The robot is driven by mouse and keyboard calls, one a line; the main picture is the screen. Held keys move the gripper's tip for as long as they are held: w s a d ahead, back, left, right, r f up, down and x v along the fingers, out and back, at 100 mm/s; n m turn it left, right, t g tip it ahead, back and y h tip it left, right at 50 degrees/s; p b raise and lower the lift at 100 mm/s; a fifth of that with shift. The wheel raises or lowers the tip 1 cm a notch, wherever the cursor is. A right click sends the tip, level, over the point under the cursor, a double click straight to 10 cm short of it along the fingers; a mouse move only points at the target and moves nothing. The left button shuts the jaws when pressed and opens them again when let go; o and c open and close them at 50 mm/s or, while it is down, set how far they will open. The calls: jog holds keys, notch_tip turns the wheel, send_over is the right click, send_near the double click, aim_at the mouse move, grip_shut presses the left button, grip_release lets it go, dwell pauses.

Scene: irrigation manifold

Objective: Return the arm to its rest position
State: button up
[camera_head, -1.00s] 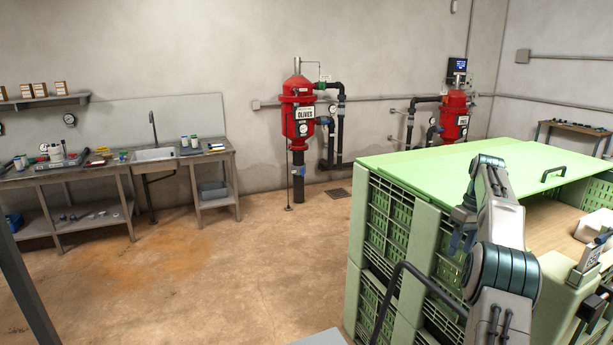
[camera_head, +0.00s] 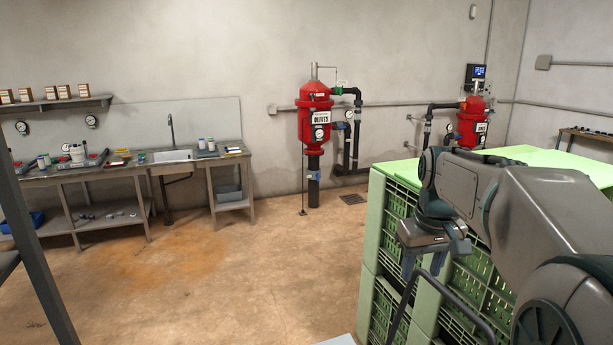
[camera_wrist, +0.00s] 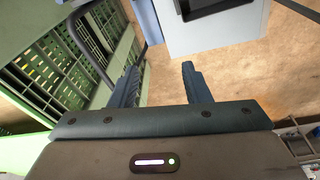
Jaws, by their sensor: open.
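My gripper (camera_wrist: 162,88) shows in the wrist view with its two blue-grey fingers apart and nothing between them. It points down toward the floor and a pale grey part at the top of that view. In the head view my gripper (camera_head: 425,266) hangs below my folded arm at the right, in front of the green crates (camera_head: 393,225). The arm hides part of the crates and their light green top. I cannot tell from these views whether any part of the arm touches the crates.
The green crates (camera_wrist: 75,60) stand close to the left of my gripper in the wrist view. A workbench with a sink (camera_head: 172,156) and red filter tanks (camera_head: 315,112) stand along the far wall. The brown floor (camera_head: 230,270) in the middle is clear.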

jog(key=s+a+f+t, duration=0.1)
jog(key=s+a+f, duration=0.2)
jog(key=s, duration=0.6)
jog(key=s+a+f+m+t, duration=0.1)
jog(key=s+a+f, duration=0.2)
jog(key=s+f, duration=0.3)
jog(key=s, duration=0.3)
jog(key=shift+s+a+m, duration=0.15)
jog(key=shift+a+m, duration=0.15)
